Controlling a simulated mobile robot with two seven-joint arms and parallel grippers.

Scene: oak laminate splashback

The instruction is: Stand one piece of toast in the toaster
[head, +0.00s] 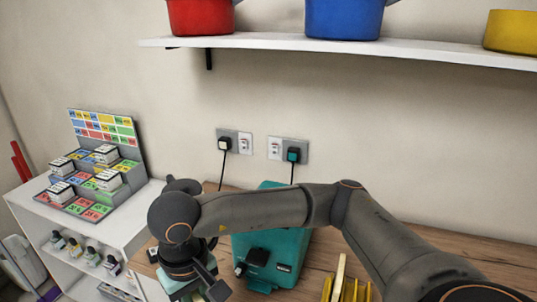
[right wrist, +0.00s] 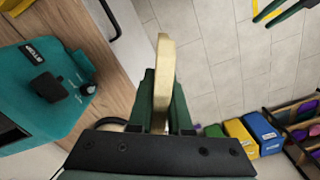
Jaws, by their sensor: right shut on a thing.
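A slice of toast (right wrist: 164,65) is clamped edge-on between the fingers of my right gripper (right wrist: 163,98), its top end sticking out past the fingertips. The teal toaster (head: 268,270) stands on the wooden worktop, partly covered by my right arm. Its side with a dark lever also shows at the left of the right wrist view (right wrist: 45,85). In the head view my right gripper (head: 213,288) is at the bottom, left of the toaster; I cannot make out the slice there.
A yellow rack (head: 346,290) holds a pale slice right of the toaster. Wall sockets (head: 288,152) with plugged cords are behind. A white shelf (head: 270,42) with pots hangs above. A white unit (head: 135,215) stands left. Floor tiles and boxes (right wrist: 262,132) show past the worktop.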

